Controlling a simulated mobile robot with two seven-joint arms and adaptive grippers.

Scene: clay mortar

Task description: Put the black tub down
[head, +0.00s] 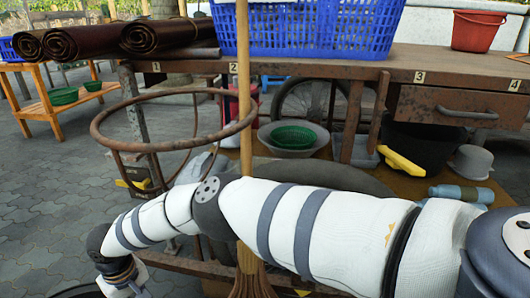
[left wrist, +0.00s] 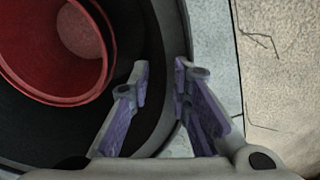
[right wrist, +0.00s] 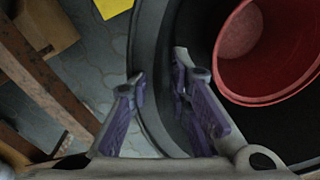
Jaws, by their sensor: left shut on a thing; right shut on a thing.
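The black tub shows in the left wrist view (left wrist: 172,40) and the right wrist view (right wrist: 147,50), with a red bucket (left wrist: 62,50) inside it; the bucket also shows in the right wrist view (right wrist: 270,60). My left gripper (left wrist: 161,75) is shut on the tub's rim, one finger inside and one outside. My right gripper (right wrist: 159,75) is shut on the rim at another spot in the same way. In the head view my right arm reaches across to the lower left, where a bit of dark rim shows at the bottom edge. Whether the tub touches the ground is hidden.
A rusty ring stand (head: 110,143) and a wooden pole (head: 245,100) stand before the workbench (head: 330,62). A blue crate (head: 310,28) and another red bucket (head: 478,30) are on top. Another black tub (head: 420,148) is underneath. Paving (head: 40,190) is clear at left.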

